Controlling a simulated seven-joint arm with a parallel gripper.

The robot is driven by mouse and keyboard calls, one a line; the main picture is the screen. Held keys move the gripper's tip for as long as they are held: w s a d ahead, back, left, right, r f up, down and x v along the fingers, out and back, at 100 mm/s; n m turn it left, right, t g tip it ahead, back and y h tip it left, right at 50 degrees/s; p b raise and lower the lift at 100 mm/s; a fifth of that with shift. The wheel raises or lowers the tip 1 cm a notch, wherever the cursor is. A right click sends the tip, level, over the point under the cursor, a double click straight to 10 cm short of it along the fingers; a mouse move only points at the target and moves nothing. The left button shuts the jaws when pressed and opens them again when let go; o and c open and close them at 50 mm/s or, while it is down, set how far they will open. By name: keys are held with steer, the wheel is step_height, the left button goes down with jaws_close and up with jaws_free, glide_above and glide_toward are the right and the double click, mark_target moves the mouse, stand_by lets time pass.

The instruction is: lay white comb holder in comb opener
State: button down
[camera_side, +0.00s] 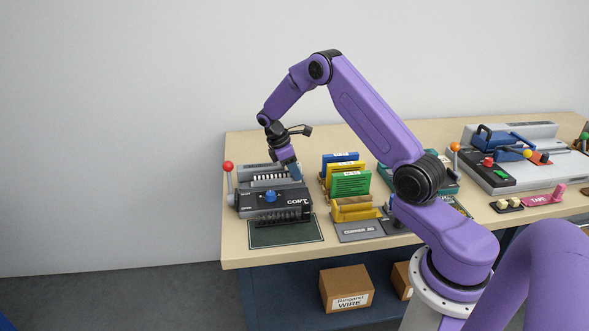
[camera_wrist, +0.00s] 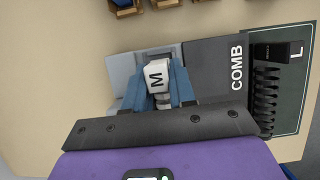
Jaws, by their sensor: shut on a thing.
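The white comb holder (camera_wrist: 157,77), marked M, sits between the blue fingers of my gripper (camera_wrist: 158,88) in the wrist view. My gripper is shut on it. The comb opener (camera_wrist: 215,65) is the grey and black machine lettered COMB, beneath and around the held piece. In the side view, my gripper (camera_side: 290,174) is low over the back right of the comb opener (camera_side: 262,203). My fingers hide most of the holder there. I cannot tell whether the holder touches the machine.
A black comb (camera_wrist: 265,100) lies along the opener's front edge, by a dark green mat (camera_side: 285,238). A red-knobbed lever (camera_side: 229,180) stands at the opener's left. A rack with coloured upright pieces (camera_side: 350,185) is close on the right. Bare table shows behind.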

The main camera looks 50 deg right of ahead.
steer(key=shift+f, duration=0.1)
steer(key=c, duration=1.2)
jaws_free()
steer(key=v, duration=1.1)
